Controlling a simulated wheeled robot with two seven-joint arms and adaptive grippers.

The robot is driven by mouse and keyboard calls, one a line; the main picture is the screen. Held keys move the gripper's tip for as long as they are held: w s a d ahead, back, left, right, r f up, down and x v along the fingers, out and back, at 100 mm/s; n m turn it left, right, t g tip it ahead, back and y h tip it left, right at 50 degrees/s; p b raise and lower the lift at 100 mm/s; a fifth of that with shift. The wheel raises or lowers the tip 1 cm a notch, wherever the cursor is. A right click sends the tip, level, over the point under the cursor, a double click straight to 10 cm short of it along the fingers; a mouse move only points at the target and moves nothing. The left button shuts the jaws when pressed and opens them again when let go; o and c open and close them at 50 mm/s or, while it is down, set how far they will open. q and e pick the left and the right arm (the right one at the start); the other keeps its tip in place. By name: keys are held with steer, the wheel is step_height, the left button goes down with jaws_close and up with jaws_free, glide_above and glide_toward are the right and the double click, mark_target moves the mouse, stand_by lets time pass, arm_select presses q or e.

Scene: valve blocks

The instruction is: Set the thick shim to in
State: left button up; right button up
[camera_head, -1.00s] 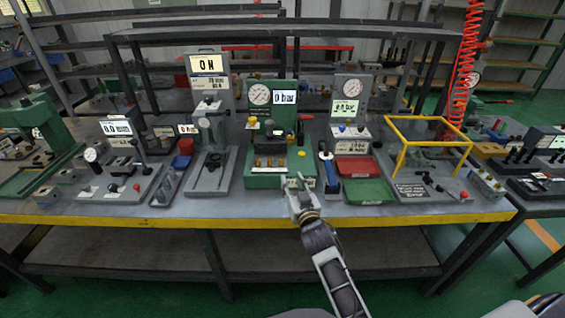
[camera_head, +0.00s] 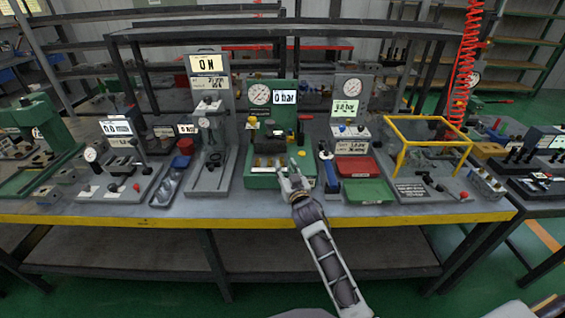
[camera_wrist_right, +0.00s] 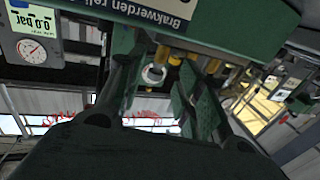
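The green press fixture (camera_head: 282,181) stands mid-bench with a gauge and a bar display. In the right wrist view brass pins (camera_wrist_right: 214,65) hang from the green body, and a pale ring (camera_wrist_right: 153,74) shows between the fingers. I cannot tell which part is the thick shim. My right gripper (camera_head: 292,172) is at the fixture's front edge, open, with its fingers on either side of the ring; contact cannot be told. My left gripper is not in view.
A grey force stand (camera_head: 208,176) is left of the fixture. A blue-handled tool (camera_head: 328,160), a red tray (camera_head: 358,167) and a green tray (camera_head: 368,191) lie to the right. A yellow frame (camera_head: 430,143) stands further right. The bench's yellow front edge (camera_head: 130,220) is clear.

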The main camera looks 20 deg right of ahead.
mark_target(282, 160)
steer(key=shift+w, duration=1.15)
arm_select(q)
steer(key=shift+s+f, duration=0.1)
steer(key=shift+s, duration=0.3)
arm_select(e)
steer(key=shift+w, duration=1.2)
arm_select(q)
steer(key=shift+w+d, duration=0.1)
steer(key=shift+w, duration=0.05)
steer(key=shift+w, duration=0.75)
arm_select(e)
jaws_close()
